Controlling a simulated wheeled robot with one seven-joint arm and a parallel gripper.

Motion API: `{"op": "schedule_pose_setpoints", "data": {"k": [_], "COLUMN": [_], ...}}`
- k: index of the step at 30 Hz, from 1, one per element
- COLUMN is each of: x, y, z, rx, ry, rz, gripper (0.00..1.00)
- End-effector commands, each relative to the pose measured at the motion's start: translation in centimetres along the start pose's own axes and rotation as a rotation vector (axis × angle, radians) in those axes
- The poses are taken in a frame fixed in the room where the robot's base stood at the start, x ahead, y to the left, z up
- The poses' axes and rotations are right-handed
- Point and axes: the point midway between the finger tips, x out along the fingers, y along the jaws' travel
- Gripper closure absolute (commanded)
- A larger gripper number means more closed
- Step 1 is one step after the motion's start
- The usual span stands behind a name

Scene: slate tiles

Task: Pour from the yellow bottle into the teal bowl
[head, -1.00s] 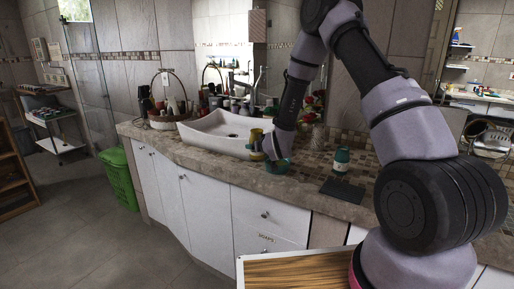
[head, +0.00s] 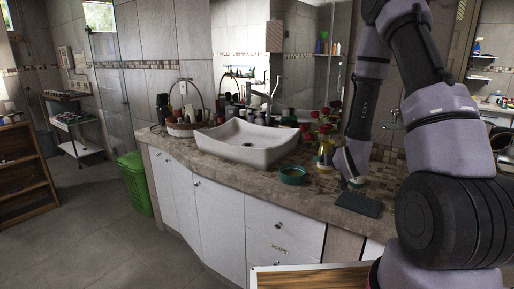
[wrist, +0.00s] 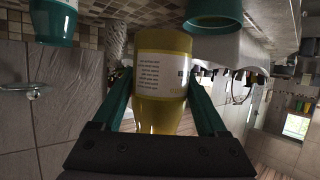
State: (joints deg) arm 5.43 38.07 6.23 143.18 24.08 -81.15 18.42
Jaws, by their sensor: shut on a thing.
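The yellow bottle (head: 325,157) is in my gripper (head: 331,160), to the right of the bowl. In the wrist view, the shut fingers clasp the sides of the bottle (wrist: 160,112), which has a white label and looks about upright, since that view is upside down. I cannot tell whether its base touches the counter. The teal bowl (head: 291,176) stands on the counter near its front edge, apart from the bottle. It also shows at the top of the wrist view (wrist: 213,14). Its contents are too small to make out.
A teal bottle with a white label (wrist: 52,20) stands near my gripper, partly hidden in the head view. A dark mat (head: 358,204) lies at the counter's front right. The white sink (head: 245,143) is left of the bowl, and red flowers (head: 326,120) stand behind.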

Motion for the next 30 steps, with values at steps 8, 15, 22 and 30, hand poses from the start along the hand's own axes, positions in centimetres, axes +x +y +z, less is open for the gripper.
{"op": "schedule_pose_setpoints", "data": {"k": [8,15,22,30], "x": [-0.2,0.1,4.9,10.8], "y": [0.3,0.0,-4.3,-11.9], "z": [0.0,0.0,-0.2,-0.3], "rx": [0.002,0.001,-0.009,-0.004], "ry": [0.0,0.001,0.001,0.002], "rz": [0.003,0.002,-0.007,-0.021], "gripper": [0.99,0.99,0.99,0.99]}}
